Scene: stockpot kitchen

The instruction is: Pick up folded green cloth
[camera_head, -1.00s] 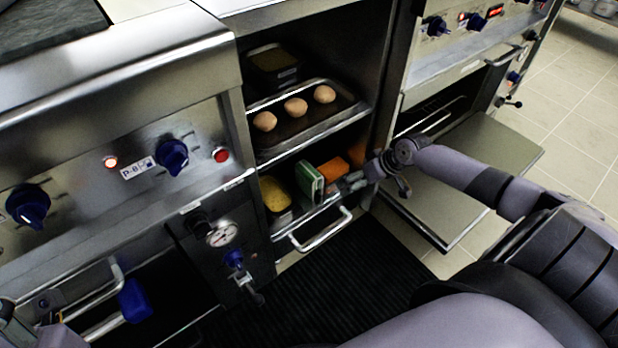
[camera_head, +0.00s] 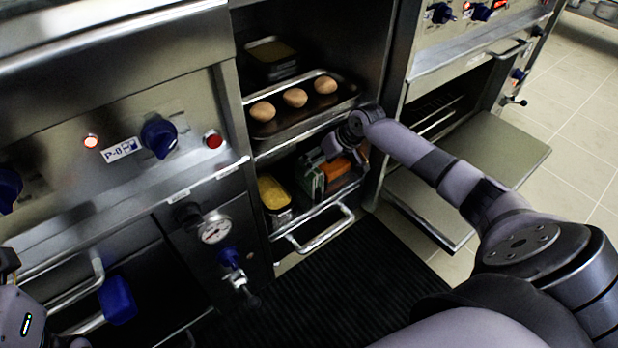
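The folded green cloth (camera_head: 308,184) stands upright in the lower shelf compartment, between a yellow-topped container and an orange item. My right gripper (camera_head: 326,168) reaches in from the right and is at the cloth, covering its upper part. Its fingers are small and dark here, and I cannot tell whether they are closed on the cloth. Part of my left arm (camera_head: 24,318) shows at the lower left edge; its fingers are not clear.
Above, a tray (camera_head: 347,98) holds brown eggs, with a container (camera_head: 272,58) behind. The yellow-topped container (camera_head: 273,193) and orange item (camera_head: 338,167) flank the cloth closely. A handle (camera_head: 322,236) sticks out below. An open oven door (camera_head: 487,150) is at right.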

